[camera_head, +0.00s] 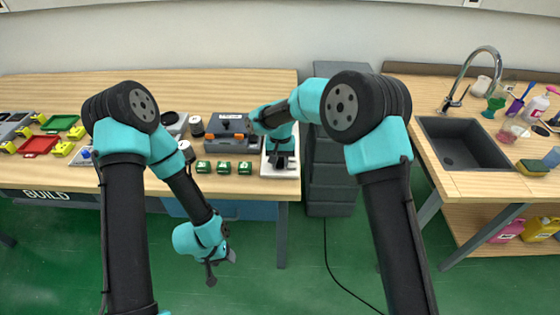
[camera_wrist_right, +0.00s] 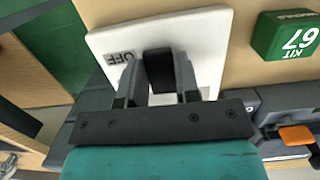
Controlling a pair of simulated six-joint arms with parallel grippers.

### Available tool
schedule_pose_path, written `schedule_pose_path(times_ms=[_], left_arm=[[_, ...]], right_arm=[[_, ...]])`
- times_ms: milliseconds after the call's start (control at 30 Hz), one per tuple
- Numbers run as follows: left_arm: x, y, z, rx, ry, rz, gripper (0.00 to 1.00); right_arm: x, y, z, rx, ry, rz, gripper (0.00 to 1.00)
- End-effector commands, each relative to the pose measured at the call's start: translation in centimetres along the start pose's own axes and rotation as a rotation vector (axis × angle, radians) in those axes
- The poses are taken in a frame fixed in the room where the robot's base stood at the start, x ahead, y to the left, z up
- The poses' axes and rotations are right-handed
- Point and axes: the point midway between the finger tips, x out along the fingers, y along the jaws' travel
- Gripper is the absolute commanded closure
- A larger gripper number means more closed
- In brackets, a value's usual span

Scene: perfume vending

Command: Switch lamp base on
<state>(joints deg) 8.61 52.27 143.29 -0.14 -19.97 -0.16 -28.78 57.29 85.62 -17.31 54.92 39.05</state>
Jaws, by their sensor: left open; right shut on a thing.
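The lamp base is a white plate (camera_head: 268,171) near the front right edge of the wooden table; it also shows in the right wrist view (camera_wrist_right: 205,35). A label reading OFF (camera_wrist_right: 120,57) is on the plate, beside a black switch lever (camera_wrist_right: 157,62). My right gripper (camera_head: 280,160) is over the plate, and in the right wrist view its fingers (camera_wrist_right: 158,88) are shut on the black lever from both sides. My left gripper (camera_head: 217,268) hangs open and empty in front of the table, over the green floor.
Several green kit boxes (camera_head: 223,168) stand left of the plate, and one shows close by in the right wrist view (camera_wrist_right: 287,37). A grey case with orange latches (camera_head: 228,133) is behind them. A dark drawer cabinet (camera_head: 331,185) stands right of the table.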

Motion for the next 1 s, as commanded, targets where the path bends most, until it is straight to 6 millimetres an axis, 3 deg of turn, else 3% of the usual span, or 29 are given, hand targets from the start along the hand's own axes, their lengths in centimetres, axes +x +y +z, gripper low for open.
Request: schedule_pose_path(times_ms=[33,67,300,667,867,1000], left_arm=[[0.0,0.0,0.0,0.0,0.0,0.0,0.45],[0.0,0.0,0.0,0.0,0.0,0.0,0.45],[0.0,0.0,0.0,0.0,0.0,0.0,0.45],[0.0,0.0,0.0,0.0,0.0,0.0,0.45],[0.0,0.0,0.0,0.0,0.0,0.0,0.45],[0.0,0.0,0.0,0.0,0.0,0.0,0.45]], right_arm=[[0.0,0.0,-0.1,0.0,0.002,0.0,0.94],[-0.1,0.0,-0.1,0.0,0.003,0.0,0.68],[-0.1,0.0,-0.1,0.0,0.002,0.0,0.45],[-0.5,0.0,-0.1,0.0,0.003,-0.001,0.45],[-2.6,-0.1,-0.1,0.0,0.006,-0.001,0.45],[-5.1,0.0,-0.1,0.001,0.006,-0.001,0.45]])
